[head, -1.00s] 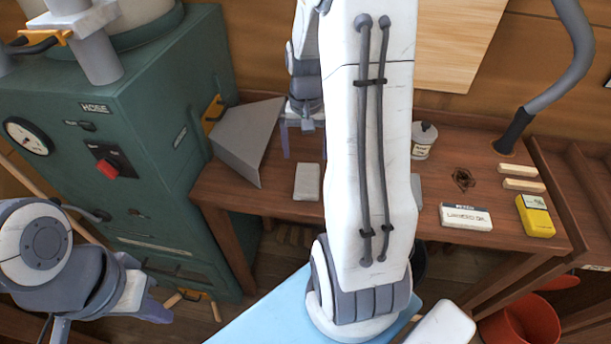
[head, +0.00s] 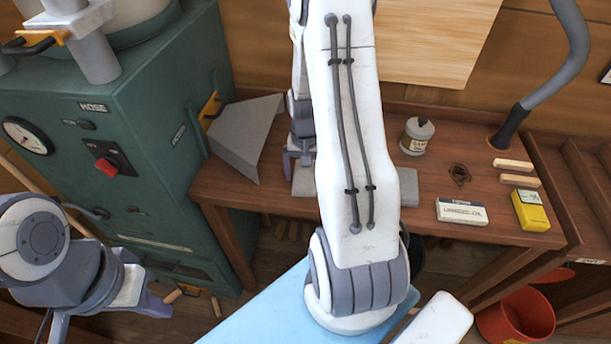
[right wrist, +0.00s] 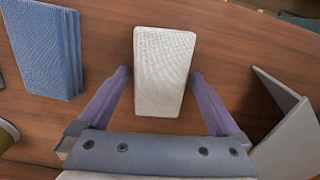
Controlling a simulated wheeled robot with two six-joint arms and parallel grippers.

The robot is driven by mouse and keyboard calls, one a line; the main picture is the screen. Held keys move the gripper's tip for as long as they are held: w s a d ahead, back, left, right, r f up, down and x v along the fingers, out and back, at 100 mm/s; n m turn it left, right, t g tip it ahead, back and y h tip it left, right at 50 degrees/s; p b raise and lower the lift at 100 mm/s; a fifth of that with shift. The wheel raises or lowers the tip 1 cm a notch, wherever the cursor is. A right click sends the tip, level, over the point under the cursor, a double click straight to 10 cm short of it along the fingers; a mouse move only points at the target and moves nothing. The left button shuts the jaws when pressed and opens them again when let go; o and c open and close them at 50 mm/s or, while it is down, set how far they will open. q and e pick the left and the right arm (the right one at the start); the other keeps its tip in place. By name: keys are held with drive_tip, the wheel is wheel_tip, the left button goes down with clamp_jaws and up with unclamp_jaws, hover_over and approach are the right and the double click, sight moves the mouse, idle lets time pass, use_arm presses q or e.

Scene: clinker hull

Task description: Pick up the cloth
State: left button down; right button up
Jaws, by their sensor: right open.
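An off-white, woven-textured folded pad that looks like the cloth (right wrist: 162,98) lies on the wooden bench. In the head view the cloth (head: 303,184) shows near the bench's front edge, partly hidden by my right arm and gripper. My right gripper (right wrist: 160,75) is open, with one purple finger on each side of the cloth; I see gaps between fingers and cloth. In the head view my right gripper (head: 299,158) is just behind and over the cloth. My left gripper (head: 155,303) is low at the left, away from the bench; its jaw opening is unclear.
A blue layered stack (right wrist: 40,48) lies on one side of the cloth, and a grey angled sheet (head: 246,137) on the other. A small can (head: 417,136), a white box (head: 461,212) and a yellow pack (head: 530,211) stand on the bench's right. A green machine (head: 110,150) stands left.

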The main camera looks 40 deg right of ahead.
sight(305, 173)
drive_tip(key=c, duration=1.2)
drive_tip(key=shift+r, duration=0.15)
wheel_tip(305, 173, up, 4)
drive_tip(key=shift+w+b, duration=0.1)
drive_tip(key=shift+b, duration=0.2)
drive_tip(key=s+d+r, duration=0.2)
drive_tip(key=s, duration=0.1)
drive_tip(key=s+d+r, duration=0.2)
drive_tip(key=s, duration=0.1)
drive_tip(key=s+d+r+b, duration=0.1)
drive_tip(key=s+d+r, duration=0.1)
drive_tip(key=s, duration=0.1)
drive_tip(key=shift+s+d+r, duration=0.3)
drive_tip(key=shift+d+r, duration=0.1)
